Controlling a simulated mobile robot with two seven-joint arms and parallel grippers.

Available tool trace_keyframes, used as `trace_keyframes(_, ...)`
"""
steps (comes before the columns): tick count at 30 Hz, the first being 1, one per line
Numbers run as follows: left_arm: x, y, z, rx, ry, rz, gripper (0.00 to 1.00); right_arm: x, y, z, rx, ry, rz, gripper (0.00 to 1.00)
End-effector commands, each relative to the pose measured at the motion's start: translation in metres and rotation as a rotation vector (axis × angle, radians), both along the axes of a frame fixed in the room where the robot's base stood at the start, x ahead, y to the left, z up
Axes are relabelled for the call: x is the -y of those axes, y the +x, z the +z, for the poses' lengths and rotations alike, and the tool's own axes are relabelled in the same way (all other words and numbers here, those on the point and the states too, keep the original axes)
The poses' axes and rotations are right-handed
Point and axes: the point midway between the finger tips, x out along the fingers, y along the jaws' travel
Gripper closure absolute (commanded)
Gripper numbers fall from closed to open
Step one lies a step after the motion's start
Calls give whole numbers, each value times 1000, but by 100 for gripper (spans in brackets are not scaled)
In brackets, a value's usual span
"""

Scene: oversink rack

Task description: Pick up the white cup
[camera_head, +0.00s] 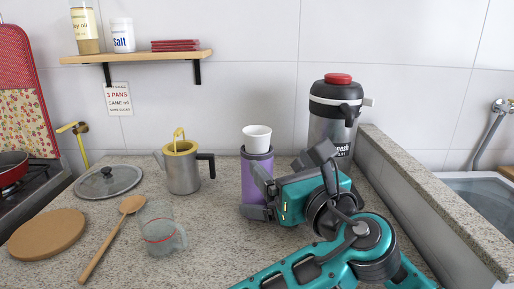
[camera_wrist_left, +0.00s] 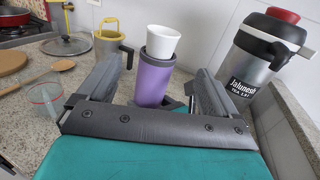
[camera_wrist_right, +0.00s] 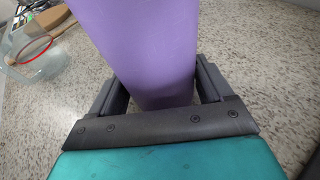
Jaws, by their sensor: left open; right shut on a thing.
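The white cup (camera_head: 257,138) sits upright on top of a purple cylinder (camera_head: 254,172), its base inside or on the dark rim. The cup also shows in the left wrist view (camera_wrist_left: 162,42). My left gripper (camera_head: 286,163) is open and empty on the near side of the cylinder, below the cup's level. In the left wrist view, the cup and cylinder appear beyond and between its fingers. My right gripper (camera_wrist_right: 158,88) is shut on the purple cylinder, one finger on each side. In the head view it is mostly hidden behind the left gripper.
A metal pot with a yellow lid (camera_head: 181,165) stands left of the cylinder. A large flask (camera_head: 333,120) stands close behind right. A glass mug (camera_head: 160,232), wooden spoon (camera_head: 110,236) and glass lid (camera_head: 108,181) lie left. A raised ledge (camera_head: 435,190) borders the right.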

Motion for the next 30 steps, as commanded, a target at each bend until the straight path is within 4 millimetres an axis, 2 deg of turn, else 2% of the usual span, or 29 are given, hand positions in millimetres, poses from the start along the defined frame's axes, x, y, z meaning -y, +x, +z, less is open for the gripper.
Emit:
trace_keyframes(5,-4,13,1,-32,33,6,7,0,0,-1,-1,-1,0,38)
trace_keyframes(12,-20,52,2,-31,33,6,7,0,0,-1,-1,-1,0,38)
trace_keyframes(20,-27,71,4,-29,31,4,7,0,0,-1,-1,-1,0,38)
trace_keyframes(27,-39,104,8,-30,31,5,7,0,0,-1,-1,-1,0,38)
trace_keyframes(30,-42,111,8,-30,31,3,7,0,0,-1,-1,-1,0,38)
